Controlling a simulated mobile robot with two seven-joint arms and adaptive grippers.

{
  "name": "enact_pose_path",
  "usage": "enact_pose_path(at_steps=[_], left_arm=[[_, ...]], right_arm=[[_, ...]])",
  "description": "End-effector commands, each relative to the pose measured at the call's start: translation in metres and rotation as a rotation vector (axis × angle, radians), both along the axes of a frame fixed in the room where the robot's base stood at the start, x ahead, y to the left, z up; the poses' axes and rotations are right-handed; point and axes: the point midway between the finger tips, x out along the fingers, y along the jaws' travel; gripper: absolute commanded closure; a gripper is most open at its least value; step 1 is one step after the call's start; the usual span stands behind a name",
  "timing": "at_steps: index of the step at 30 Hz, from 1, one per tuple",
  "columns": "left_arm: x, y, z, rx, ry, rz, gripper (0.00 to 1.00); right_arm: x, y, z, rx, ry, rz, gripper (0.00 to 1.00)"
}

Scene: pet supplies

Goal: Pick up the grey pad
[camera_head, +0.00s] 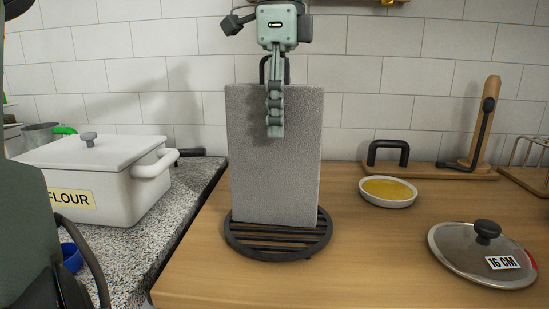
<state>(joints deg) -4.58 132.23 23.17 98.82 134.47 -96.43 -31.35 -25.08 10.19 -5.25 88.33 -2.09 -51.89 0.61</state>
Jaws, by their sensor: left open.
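The grey pad (250,180) is an upright, rough-textured slab on a round black slatted stand (278,248) near the left part of the wooden counter. My left gripper (276,122) points down from above, in line with the upper middle of the pad. It is open and seen edge-on. One pale green finger overlaps the pad's near face; I cannot tell whether it touches. The other finger is not clearly visible. A black loop shows just above the pad's top edge, partly hidden by the gripper. My right gripper is not in view.
A white lidded flour box (110,180) stands at left on the speckled worktop (165,225). At right are a bowl with yellow contents (388,191), a glass lid marked 16 CM (470,262) and a wooden stand (484,125). The tiled wall is behind. Front counter is clear.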

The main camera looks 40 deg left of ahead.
Motion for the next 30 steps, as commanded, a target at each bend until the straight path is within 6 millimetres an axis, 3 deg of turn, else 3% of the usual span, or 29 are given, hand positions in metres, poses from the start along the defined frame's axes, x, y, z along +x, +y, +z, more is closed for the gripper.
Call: enact_pose_path(at_steps=[8, 21, 30], left_arm=[[0.0, 0.0001, -0.0047, 0.001, -0.001, 0.001, 0.47], [0.0, 0.0001, -0.0044, 0.001, -0.001, 0.001, 1.0], [0.0001, 0.0001, -0.004, 0.0, -0.002, 0.001, 1.0]], right_arm=[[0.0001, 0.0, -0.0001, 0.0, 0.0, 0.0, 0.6], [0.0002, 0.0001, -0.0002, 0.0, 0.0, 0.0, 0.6], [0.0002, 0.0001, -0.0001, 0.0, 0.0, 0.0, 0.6]])
